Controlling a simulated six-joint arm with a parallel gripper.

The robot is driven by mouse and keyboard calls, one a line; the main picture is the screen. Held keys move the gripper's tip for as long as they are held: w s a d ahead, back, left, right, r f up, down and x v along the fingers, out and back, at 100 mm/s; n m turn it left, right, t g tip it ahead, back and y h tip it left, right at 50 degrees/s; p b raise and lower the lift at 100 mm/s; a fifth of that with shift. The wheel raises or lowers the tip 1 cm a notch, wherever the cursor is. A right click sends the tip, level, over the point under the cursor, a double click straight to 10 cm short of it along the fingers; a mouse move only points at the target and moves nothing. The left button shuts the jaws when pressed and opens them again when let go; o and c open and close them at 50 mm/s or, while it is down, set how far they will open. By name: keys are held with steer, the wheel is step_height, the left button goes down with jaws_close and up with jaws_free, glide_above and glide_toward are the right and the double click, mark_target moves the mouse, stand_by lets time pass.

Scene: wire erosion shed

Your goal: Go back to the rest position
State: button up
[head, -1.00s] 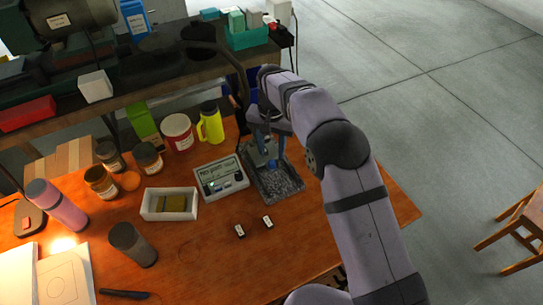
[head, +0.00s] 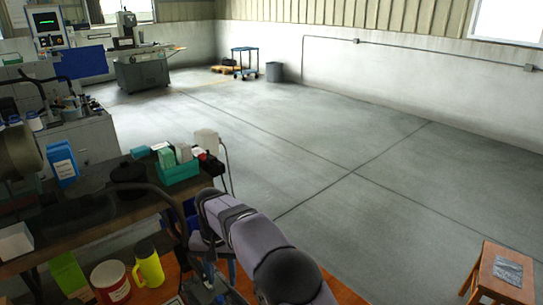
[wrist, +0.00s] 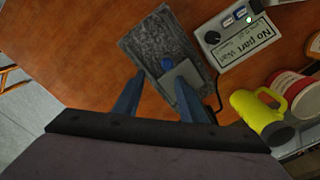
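My gripper (wrist: 160,76) shows in the wrist view with its two blue fingers spread apart and nothing held between them. Beyond the fingertips is a dark speckled stone plate (wrist: 152,42) on the orange-brown table.
A labelled white box (wrist: 237,42) with a green light, a yellow mug (wrist: 258,118) and a red-and-white tin (wrist: 290,92) stand beside the plate. The head view shows a shelf with a green tray (head: 178,172), a stool (head: 503,268) at right and wide free floor.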

steer(key=s+d+r, duration=0.2)
steer(key=d, duration=0.7)
steer(key=s+d+r, duration=0.2)
steer(key=s+d, duration=0.1)
steer(key=d, duration=0.7)
steer(key=s+d+f, duration=0.3)
steer(key=s+d, duration=1)
steer(key=s, duration=0.5)
steer(key=shift+p, duration=0.45)
